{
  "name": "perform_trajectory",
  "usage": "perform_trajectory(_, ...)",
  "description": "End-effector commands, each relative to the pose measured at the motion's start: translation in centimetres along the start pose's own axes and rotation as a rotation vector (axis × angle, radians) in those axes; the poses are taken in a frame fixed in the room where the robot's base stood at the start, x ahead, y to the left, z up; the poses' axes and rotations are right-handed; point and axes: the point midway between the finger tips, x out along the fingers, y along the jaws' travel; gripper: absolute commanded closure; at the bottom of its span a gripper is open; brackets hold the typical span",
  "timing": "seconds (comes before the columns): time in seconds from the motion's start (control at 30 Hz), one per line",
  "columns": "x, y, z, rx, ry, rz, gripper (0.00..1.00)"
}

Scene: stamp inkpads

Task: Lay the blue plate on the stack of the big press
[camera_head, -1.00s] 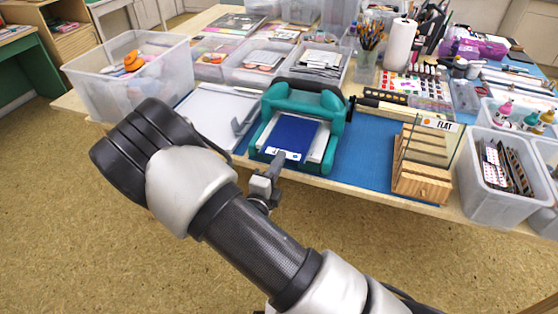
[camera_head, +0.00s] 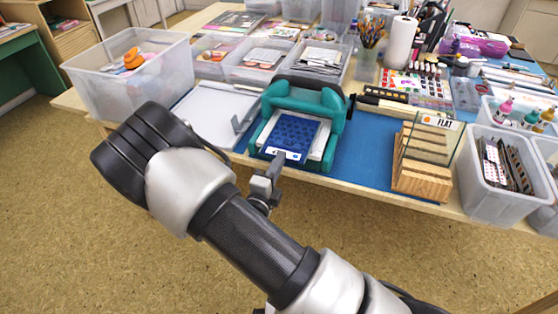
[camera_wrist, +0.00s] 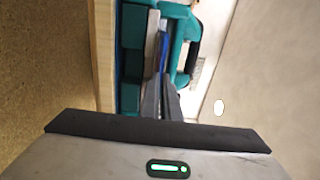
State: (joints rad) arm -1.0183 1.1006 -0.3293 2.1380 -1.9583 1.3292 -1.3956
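The blue plate (camera_head: 294,130) is at the teal big press (camera_head: 334,123), over the pale stack (camera_head: 325,143) in its bed. The plate's face shows a patterned blue, with a white label strip on its near edge. My gripper (camera_head: 279,158) reaches in from the front and is shut on that near edge. In the wrist view the fingers (camera_wrist: 163,92) close around a thin blue edge of the plate (camera_wrist: 163,58), in front of the teal press (camera_wrist: 180,28). The plate looks flat over the stack; I cannot tell whether it touches it everywhere.
A wooden rack (camera_head: 423,178) with a clear panel and a FLAT sign stands to the right on the blue mat (camera_head: 362,155). A white board (camera_head: 212,112) lies to the left, beside a clear bin (camera_head: 135,88). Another bin (camera_head: 500,185) stands at the right edge.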

Motion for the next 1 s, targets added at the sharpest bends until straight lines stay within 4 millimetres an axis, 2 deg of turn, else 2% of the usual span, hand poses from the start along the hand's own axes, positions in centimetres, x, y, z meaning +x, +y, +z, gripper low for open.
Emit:
perform_trajectory(0.2,0.0,0.0,0.0,0.0,0.0,0.0,1.0)
perform_trajectory(0.37,0.0,0.0,0.0,0.0,0.0,0.0,0.76)
perform_trajectory(0.67,-0.1,0.0,0.0,0.0,0.0,0.001,0.76)
perform_trajectory(1.0,-2.0,-0.1,0.0,0.0,-0.002,0.002,0.76)
